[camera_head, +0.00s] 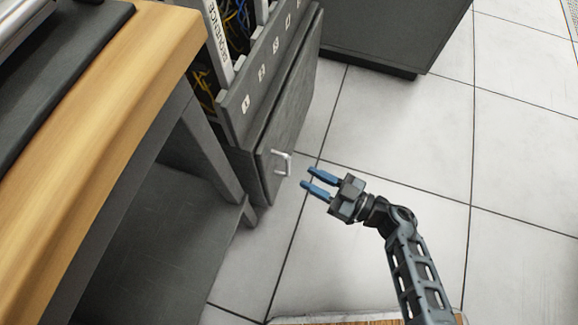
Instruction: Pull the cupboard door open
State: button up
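The cupboard door (292,122) is a dark grey panel on the lower front of a dark cabinet, and it looks shut. A light metal handle (286,163) sticks out near its lower left part in the picture. My gripper (308,179) has two blue fingers with a clear gap between them. It is open and empty. The fingertips point left toward the handle and are a short way to its right, apart from it by what I can see.
A wooden-topped desk (130,90) with dark legs stands at the left, close to the cabinet. Another dark cabinet (385,35) stands at the top. The pale tiled floor (420,130) right of the door is clear.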

aim_at(288, 167)
jog(key=b+x, duration=0.2)
jog(key=x, duration=0.5)
jog(key=shift+w+a, duration=0.1)
jog(key=shift+a, duration=0.1)
jog(key=shift+c, duration=0.2)
grip_shut()
